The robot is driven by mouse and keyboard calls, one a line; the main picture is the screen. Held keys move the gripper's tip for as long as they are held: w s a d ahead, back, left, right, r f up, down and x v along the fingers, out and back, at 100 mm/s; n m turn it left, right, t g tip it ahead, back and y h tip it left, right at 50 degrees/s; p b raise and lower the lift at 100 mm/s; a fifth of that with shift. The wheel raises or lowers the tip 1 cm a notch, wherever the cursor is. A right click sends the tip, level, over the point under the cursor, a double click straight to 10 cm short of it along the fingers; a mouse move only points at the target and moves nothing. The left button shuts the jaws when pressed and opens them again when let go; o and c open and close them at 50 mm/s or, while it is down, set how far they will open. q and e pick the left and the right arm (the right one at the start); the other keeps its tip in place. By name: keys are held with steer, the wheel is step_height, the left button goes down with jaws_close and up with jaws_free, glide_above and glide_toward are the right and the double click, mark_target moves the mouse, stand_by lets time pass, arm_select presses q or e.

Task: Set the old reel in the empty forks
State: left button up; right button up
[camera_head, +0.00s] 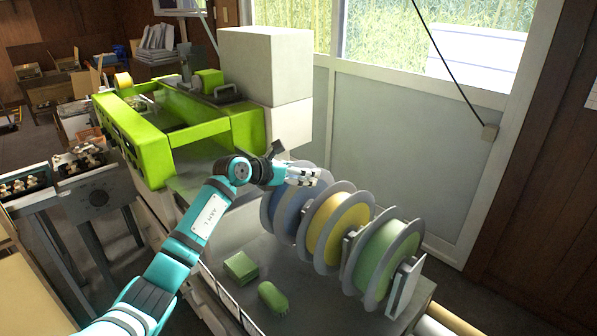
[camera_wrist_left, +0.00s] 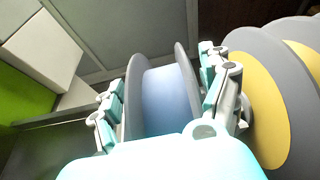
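Three reels with grey side discs stand in a row on the grey machine top: a blue one (camera_head: 285,213), a yellow one (camera_head: 341,226) and a green one (camera_head: 382,258). My left gripper (camera_head: 303,174) is at the top of the blue reel. In the left wrist view its fingers (camera_wrist_left: 165,90) stand apart, one on each side of the blue reel (camera_wrist_left: 168,100); I cannot tell if they touch its discs. The yellow reel (camera_wrist_left: 258,95) is close beside the right finger. Which reel is the old one does not show, and no empty forks are clearly visible. My right gripper is out of view.
A green block (camera_head: 241,266) and a rounded green piece (camera_head: 272,298) lie on the machine top (camera_head: 310,310) in front of the reels. A white bracket (camera_head: 406,287) stands at the right end. A green frame (camera_head: 190,133) and a large pale box (camera_head: 265,65) rise behind.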

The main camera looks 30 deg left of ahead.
arm_select(q)
steer(key=o, duration=0.3)
steer(key=shift+s+f, duration=0.1)
steer(key=shift+f, duration=0.1)
steer(key=v, duration=1.2)
steer(key=shift+r, duration=0.1)
